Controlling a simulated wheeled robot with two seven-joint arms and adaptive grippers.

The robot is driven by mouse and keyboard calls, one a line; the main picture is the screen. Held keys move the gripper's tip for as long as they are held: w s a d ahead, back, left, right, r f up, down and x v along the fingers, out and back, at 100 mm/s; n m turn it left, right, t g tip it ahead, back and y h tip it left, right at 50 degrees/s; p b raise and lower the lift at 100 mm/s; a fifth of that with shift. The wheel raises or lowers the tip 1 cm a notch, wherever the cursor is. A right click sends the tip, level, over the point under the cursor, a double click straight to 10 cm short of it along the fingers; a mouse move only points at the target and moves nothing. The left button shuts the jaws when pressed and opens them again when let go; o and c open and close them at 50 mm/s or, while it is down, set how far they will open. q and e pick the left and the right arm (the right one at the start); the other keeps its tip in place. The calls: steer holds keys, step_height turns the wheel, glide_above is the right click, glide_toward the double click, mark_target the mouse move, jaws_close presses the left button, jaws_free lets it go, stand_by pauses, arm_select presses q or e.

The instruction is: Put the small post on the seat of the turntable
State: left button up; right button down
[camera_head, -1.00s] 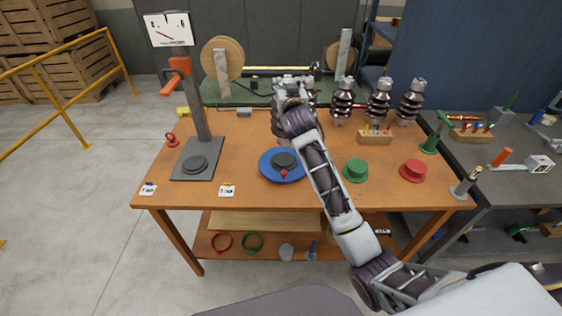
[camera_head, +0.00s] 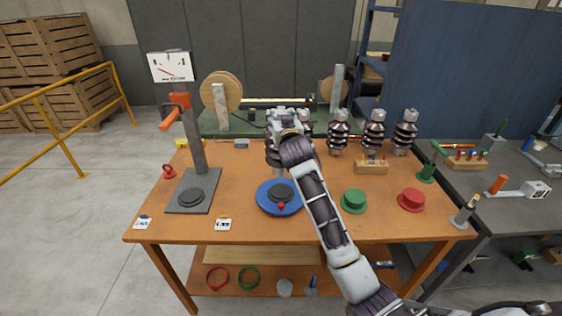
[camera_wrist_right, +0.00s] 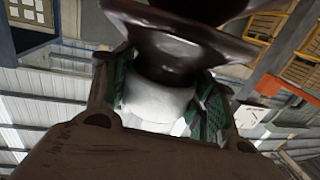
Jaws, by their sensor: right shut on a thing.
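My right gripper (camera_head: 285,128) is shut on the small post, a dark brown ribbed insulator with a pale metal cap. In the right wrist view the post (camera_wrist_right: 172,50) shows its glossy ribs, with its pale end between the green finger pads. In the head view the gripper and arm hide most of the post (camera_head: 272,156). It is above or behind the turntable; its lower end and height are unclear. The turntable is a blue disc (camera_head: 264,201) with a dark grey round seat (camera_head: 281,191) and a red mark at its front. The seat is bare. My left gripper is out of view.
Several similar insulators, one of them here (camera_head: 373,133), stand along the back right. A green flanged piece (camera_head: 354,200) and a red one (camera_head: 411,199) sit right of the turntable. A grey stand (camera_head: 196,190) is at left. The front table edge is mostly clear.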

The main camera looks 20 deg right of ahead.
steer(key=shift+f, duration=2.45)
steer(key=shift+f+p, duration=0.4)
steer(key=shift+f, duration=1.5)
steer(key=c, duration=0.8)
jaws_free()
steer(key=shift+f, duration=0.5)
steer(key=o, duration=0.3)
steer(key=shift+s+r, duration=0.1)
steer(key=shift+s, duration=0.15)
